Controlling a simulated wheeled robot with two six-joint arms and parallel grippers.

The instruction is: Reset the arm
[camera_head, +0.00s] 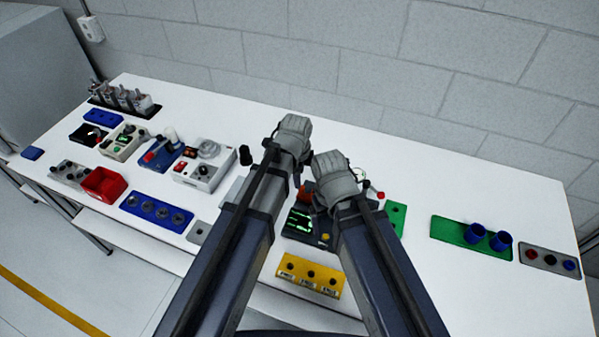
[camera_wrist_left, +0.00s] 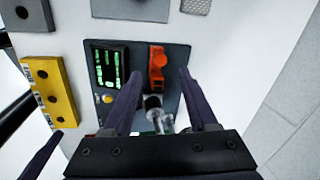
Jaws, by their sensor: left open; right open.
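A dark device panel (camera_head: 306,228) with a green-lit display (camera_head: 299,222) and a yellow knob lies on the table below my arms. In the left wrist view, the panel carries the display (camera_wrist_left: 107,67), the yellow knob (camera_wrist_left: 107,99), an upright orange-red part (camera_wrist_left: 157,68) and a metal cylinder (camera_wrist_left: 153,106). My left gripper (camera_wrist_left: 160,76) is open above the panel, with the orange-red part between its fingertips in the picture; contact cannot be told. My right gripper (camera_head: 371,184) is open and empty on the panel's right side, its fingers mostly hidden by its wrist.
A yellow block (camera_head: 310,275) with several holes sits in front of the panel. Left are a blue block (camera_head: 157,211), a red bin (camera_head: 103,184) and boxed instruments (camera_head: 204,171). Right is a green tray (camera_head: 447,231) with blue cups. A block wall (camera_head: 385,60) stands behind.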

